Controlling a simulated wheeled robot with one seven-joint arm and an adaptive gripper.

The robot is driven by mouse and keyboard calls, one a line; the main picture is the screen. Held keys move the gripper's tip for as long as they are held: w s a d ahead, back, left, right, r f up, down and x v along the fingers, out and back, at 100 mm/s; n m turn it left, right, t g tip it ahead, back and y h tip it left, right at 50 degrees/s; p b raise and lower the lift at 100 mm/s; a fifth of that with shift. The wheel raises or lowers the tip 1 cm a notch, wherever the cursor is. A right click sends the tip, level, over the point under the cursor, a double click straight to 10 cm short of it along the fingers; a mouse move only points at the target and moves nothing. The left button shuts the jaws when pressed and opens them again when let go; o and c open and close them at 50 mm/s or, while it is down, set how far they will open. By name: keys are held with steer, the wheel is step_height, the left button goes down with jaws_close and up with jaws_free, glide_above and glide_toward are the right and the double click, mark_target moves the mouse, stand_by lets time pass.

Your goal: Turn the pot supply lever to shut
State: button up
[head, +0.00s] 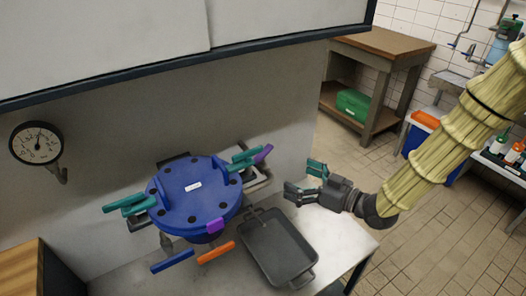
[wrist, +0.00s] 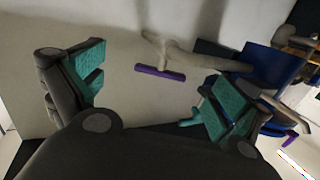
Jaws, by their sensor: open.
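A blue round pot (head: 195,195) with a flat bolted lid stands at the wall, its blue side (wrist: 270,70) at the right of the wrist view. A purple lever (head: 262,154) sticks out behind its right side. In the wrist view a purple lever bar (wrist: 160,73) sits on a pale pipe, ahead and between my fingers. An orange lever (head: 216,252) and a blue lever (head: 172,262) are at the pot's front. Which one is the pot supply lever, I cannot tell. My gripper (head: 301,180) is open and empty, right of the pot, apart from the levers.
A dark grey tray (head: 278,246) lies on the pale bench (head: 340,240) below my gripper. Teal clamp handles (head: 125,205) stick out from the lid. A gauge (head: 36,143) hangs on the left wall. A wooden table (head: 380,42) stands behind.

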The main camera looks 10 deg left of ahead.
mark_target(266, 155)
steer(key=shift+n+g+y, duration=0.5)
steer(key=shift+n+y, duration=0.1)
steer(key=shift+n, duration=0.2)
steer(key=w+a+r, duration=0.1)
steer(key=a, duration=0.2)
steer(key=w+a+r+p, duration=0.1)
steer(key=a, duration=0.3)
steer(key=w+a+r+p, duration=0.1)
steer(key=a, duration=0.3)
steer(key=shift+w+a+r, duration=0.1)
steer(key=shift+w+r, duration=0.15)
steer(key=shift+w, duration=0.05)
steer(key=c, duration=0.8)
